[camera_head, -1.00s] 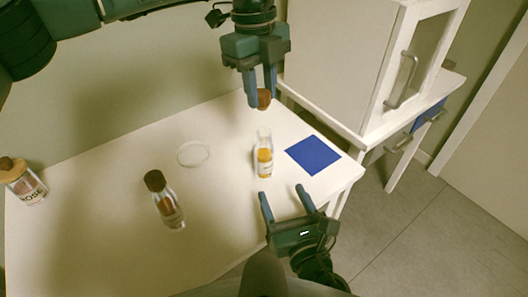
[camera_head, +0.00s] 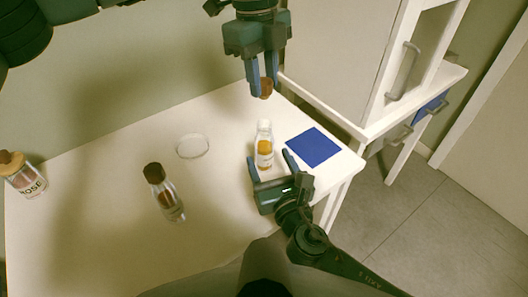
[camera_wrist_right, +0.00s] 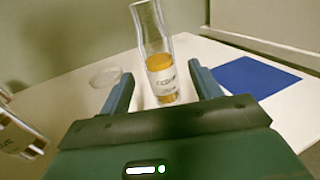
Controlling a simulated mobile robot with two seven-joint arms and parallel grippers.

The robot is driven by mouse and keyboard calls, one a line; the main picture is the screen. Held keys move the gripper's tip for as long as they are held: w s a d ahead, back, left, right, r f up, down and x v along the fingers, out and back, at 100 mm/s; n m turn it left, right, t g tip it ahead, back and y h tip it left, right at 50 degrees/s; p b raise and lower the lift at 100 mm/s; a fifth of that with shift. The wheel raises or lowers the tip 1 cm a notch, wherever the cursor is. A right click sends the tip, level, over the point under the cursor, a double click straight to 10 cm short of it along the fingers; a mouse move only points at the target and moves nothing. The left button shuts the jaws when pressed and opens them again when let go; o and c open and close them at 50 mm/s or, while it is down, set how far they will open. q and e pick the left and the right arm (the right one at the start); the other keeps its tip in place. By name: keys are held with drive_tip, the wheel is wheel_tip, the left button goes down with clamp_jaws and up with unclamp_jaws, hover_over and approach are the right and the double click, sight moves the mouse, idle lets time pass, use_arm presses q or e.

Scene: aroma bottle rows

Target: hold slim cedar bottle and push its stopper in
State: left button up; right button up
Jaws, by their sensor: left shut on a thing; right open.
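The slim cedar bottle (camera_head: 264,150) stands upright and uncapped on the white table, a clear bottle with orange liquid and a white label. It also shows in the right wrist view (camera_wrist_right: 160,70), between and beyond the fingers. My left gripper (camera_head: 263,84) is shut on a brown stopper (camera_head: 266,89) and holds it above the bottle, apart from its neck. My right gripper (camera_head: 268,162) is open, with a finger to either side of the bottle's lower part in the head view. In the right wrist view (camera_wrist_right: 162,85) both fingers look clear of the glass.
A dark-capped bottle (camera_head: 165,195) stands to the left, and a rose bottle (camera_head: 24,178) with a wooden stopper at the far left. A clear round dish (camera_head: 192,146) lies behind. A blue mat (camera_head: 313,147) lies right of the cedar bottle. A white cabinet (camera_head: 345,60) stands behind right.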

sight(267, 156)
drive_tip(key=x, duration=0.4)
drive_tip(key=shift+w+a, duration=0.15)
drive_tip(key=shift+w, duration=0.25)
drive_tip(key=shift+c, duration=0.3)
clamp_jaws()
use_arm(q)
drive_tip(key=shift+f, duration=2.5)
